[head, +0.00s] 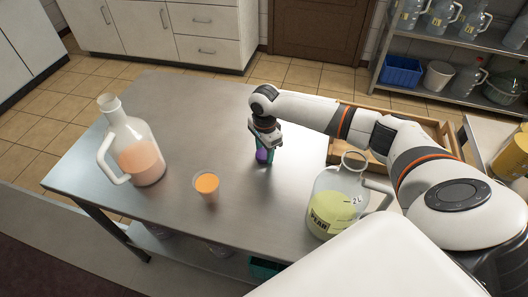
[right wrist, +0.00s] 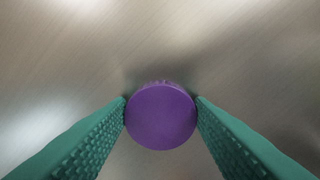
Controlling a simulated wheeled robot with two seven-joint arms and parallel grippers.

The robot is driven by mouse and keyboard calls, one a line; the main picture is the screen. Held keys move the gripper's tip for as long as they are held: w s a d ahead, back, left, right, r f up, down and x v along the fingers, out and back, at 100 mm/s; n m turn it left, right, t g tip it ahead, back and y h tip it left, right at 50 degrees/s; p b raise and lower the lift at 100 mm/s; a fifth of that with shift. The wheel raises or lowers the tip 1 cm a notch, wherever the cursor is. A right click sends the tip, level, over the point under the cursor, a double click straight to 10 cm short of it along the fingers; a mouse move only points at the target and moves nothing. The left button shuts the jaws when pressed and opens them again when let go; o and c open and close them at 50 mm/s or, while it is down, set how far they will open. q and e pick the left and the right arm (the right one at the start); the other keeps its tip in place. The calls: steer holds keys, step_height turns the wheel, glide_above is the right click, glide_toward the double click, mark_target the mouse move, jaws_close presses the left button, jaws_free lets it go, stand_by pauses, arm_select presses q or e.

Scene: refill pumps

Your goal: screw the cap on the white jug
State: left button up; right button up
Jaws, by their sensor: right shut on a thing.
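A purple cap (right wrist: 160,115) is between the two green fingertips of my right gripper (right wrist: 160,112), which is shut on its sides. In the head view the cap (head: 262,156) shows under the gripper (head: 264,150), close to the steel table top; I cannot tell whether it touches the table. A whitish, see-through jug (head: 128,140) with a white handle and orange liquid stands upright at the table's left, its neck open. My right gripper is well to the right of this jug. My left gripper is not in view.
A small cup of orange liquid (head: 207,186) stands between the jug and my right gripper. A jug labelled PEAR (head: 333,205), with yellow-green liquid, stands open at the right. A wooden tray (head: 342,148) lies behind it. The back of the steel table (head: 185,100) is clear.

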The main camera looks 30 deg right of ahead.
mark_target(265, 153)
step_height(265, 153, up, 10)
steer(key=shift+b, duration=0.3)
steer(key=s+a+r+n, duration=0.1)
steer(key=s+a+n, duration=0.3)
steer(key=s+n, duration=0.1)
steer(key=s+a+r+n, duration=0.1)
steer(key=s+a+n, duration=0.4)
steer(key=n, duration=0.2)
steer(key=s+a+r+n, duration=0.1)
steer(key=s+a+n, duration=0.4)
steer(key=n, duration=0.1)
steer(key=shift+r, duration=0.4)
steer(key=shift+r, duration=0.1)
